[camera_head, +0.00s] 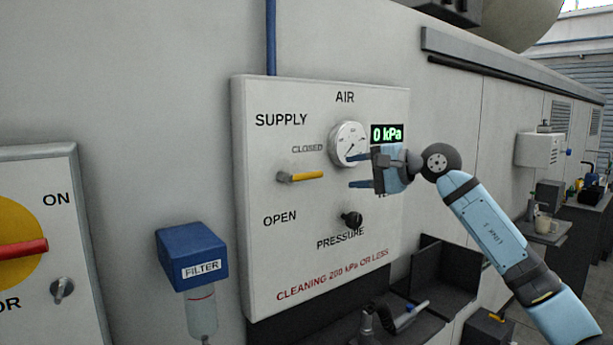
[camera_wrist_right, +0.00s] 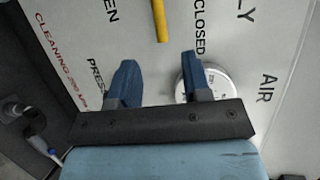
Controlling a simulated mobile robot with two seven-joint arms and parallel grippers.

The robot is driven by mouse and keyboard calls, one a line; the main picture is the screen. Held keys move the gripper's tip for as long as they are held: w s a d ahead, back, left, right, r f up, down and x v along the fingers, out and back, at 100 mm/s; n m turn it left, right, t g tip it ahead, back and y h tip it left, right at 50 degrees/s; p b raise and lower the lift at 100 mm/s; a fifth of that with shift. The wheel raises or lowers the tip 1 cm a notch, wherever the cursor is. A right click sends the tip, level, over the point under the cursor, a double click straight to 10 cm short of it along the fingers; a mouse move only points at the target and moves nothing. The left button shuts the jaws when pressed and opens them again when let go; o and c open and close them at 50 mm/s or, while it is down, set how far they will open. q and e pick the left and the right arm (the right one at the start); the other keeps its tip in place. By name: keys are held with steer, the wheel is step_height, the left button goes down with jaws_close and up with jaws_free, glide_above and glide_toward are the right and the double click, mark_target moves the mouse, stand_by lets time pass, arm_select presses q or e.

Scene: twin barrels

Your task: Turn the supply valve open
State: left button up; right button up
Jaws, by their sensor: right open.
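The supply valve (camera_head: 301,177) is a yellow lever on a grey metal hub on the white AIR panel (camera_head: 330,265). The lever lies about level, pointing right, between the CLOSED label above and the OPEN label below. It also shows in the right wrist view (camera_wrist_right: 159,19), beyond the fingertips. My right gripper (camera_head: 354,172) is open and empty, in front of the panel to the right of the lever and apart from it. In the right wrist view, its two blue fingers (camera_wrist_right: 158,73) are spread. My left gripper is not in view.
A round gauge (camera_head: 348,143) and a 0 kPa display (camera_head: 387,134) sit above my gripper, and a black PRESSURE knob (camera_head: 351,218) below. A blue filter (camera_head: 192,252) hangs left of the panel. A dark tray (camera_head: 445,275) is below right.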

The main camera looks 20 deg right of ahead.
mark_target(314, 176)
steer(key=p+x, duration=0.2)
steer(key=x, duration=1)
steer(key=shift+f, duration=0.2)
steer(key=shift+d, duration=0.1)
steer(key=shift+c, duration=0.2)
jaws_close()
